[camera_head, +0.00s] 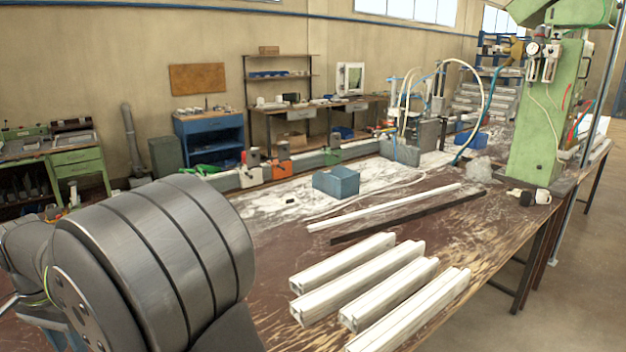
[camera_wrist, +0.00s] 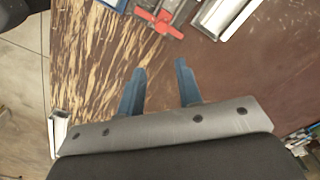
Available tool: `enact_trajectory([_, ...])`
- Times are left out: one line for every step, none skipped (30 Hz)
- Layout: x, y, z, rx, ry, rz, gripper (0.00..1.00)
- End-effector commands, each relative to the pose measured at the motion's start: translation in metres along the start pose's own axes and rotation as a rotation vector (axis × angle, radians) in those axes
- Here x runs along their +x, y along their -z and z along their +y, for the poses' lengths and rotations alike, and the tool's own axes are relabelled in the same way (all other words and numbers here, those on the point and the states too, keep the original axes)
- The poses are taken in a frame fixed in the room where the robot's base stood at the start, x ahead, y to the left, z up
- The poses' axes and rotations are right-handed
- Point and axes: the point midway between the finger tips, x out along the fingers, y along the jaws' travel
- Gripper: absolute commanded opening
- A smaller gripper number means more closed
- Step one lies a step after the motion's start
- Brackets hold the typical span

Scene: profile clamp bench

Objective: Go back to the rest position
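My gripper (camera_wrist: 160,85) shows in the wrist view with its two blue fingers apart and nothing between them. It hangs over the worn brown bench top (camera_wrist: 95,55). In the head view my arm fills the lower left, and the gripper itself is hidden or outside that view. Several white profiles (camera_head: 345,262) lie side by side on the bench, in front of and to the right of my arm. A red clamp handle (camera_wrist: 158,22) lies ahead of the fingers in the wrist view, apart from them.
A blue box (camera_head: 336,182) stands mid-bench, near orange clamp parts (camera_head: 281,170). A long thin white profile (camera_head: 385,207) and a dark strip (camera_head: 410,217) lie behind the short profiles. A green machine column (camera_head: 545,120) rises at the right. A white profile end (camera_wrist: 58,130) shows at lower left in the wrist view.

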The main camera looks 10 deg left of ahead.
Motion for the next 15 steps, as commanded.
enact_trajectory([0.007,0.0,0.0,0.0,-0.002,-0.001,0.32])
enact_trajectory([0.012,0.0,0.001,0.0,-0.003,-0.001,0.32])
enact_trajectory([0.019,-0.001,0.001,0.0,-0.003,-0.002,0.32])
enact_trajectory([0.025,-0.001,0.001,0.0,-0.004,-0.002,0.32])
enact_trajectory([0.031,-0.001,0.0,0.0,-0.004,-0.002,0.32])
enact_trajectory([0.04,-0.001,0.001,0.0,-0.005,-0.002,0.32])
enact_trajectory([0.045,-0.001,0.0,0.0,-0.004,-0.002,0.32])
enact_trajectory([0.051,-0.001,0.0,0.0,-0.003,-0.002,0.32])
enact_trajectory([0.06,-0.001,0.0,0.0,-0.003,-0.002,0.32])
enact_trajectory([0.066,-0.001,0.0,0.0,-0.004,-0.003,0.32])
enact_trajectory([0.072,-0.001,0.0,0.0,-0.003,-0.002,0.32])
enact_trajectory([0.08,-0.001,0.0,0.0,-0.003,-0.002,0.32])
enact_trajectory([0.086,-0.001,0.0,0.0,-0.003,-0.002,0.32])
enact_trajectory([0.092,-0.001,0.0,0.0,-0.003,-0.002,0.32])
enact_trajectory([0.1,-0.001,0.0,0.0,-0.003,-0.002,0.32])
